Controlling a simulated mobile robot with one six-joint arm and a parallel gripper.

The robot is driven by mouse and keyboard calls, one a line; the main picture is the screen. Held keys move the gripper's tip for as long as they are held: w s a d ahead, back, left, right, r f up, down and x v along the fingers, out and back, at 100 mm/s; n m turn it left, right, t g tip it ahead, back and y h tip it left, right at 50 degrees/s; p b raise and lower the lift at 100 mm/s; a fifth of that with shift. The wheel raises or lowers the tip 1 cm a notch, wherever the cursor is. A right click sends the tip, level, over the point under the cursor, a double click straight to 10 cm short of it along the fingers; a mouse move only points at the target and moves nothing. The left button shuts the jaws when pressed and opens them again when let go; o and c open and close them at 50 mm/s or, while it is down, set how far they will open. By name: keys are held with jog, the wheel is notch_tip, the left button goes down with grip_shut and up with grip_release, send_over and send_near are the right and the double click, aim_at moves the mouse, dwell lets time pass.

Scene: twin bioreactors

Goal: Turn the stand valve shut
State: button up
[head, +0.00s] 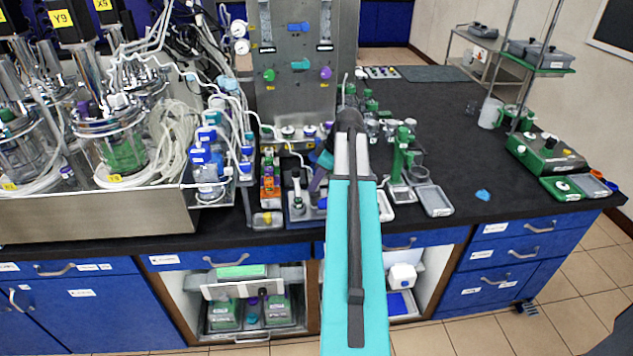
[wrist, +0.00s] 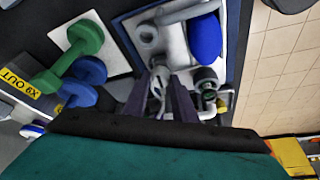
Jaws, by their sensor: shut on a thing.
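The stand valve (wrist: 175,50) shows in the wrist view as a pale grey fitting on a blue-edged tray, with a round blue end beside it. My gripper (wrist: 166,88) has its two dark purple fingers shut on a narrow pale part of it. The fingers hide most of the gripped part, so its angle cannot be told. In the head view my gripper (head: 318,174) is over the small stand (head: 297,203) near the bench's front edge. My arm covers part of that spot.
A green dumbbell-shaped piece (wrist: 75,55) and blue pieces lie left in the wrist view. In the head view, glass vessels in a metal tray (head: 100,218) fill the left. Green stands (head: 400,150) are close right of my arm. The bench (head: 470,150) is mostly clear further right.

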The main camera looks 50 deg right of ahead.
jog(key=m, duration=0.1)
jog(key=m+h, duration=0.1)
jog(key=m, duration=0.2)
jog(key=shift+a+t+h, duration=0.25)
jog(key=shift+t+h, duration=0.05)
jog(key=shift+h, duration=0.1)
jog(key=m+h, duration=0.1)
jog(key=m, duration=0.3)
jog(key=shift+a, duration=0.1)
jog(key=m+h, duration=0.1)
jog(key=m, duration=0.1)
jog(key=m+g+h, duration=0.1)
jog(key=m, duration=0.1)
jog(key=shift+w+a+m, duration=0.1)
jog(key=shift+w+m, duration=0.05)
jog(key=shift+m, duration=0.15)
jog(key=shift+m+g+h, duration=0.5)
jog(key=shift+m+g, duration=0.1)
jog(key=shift+m, duration=1.7)
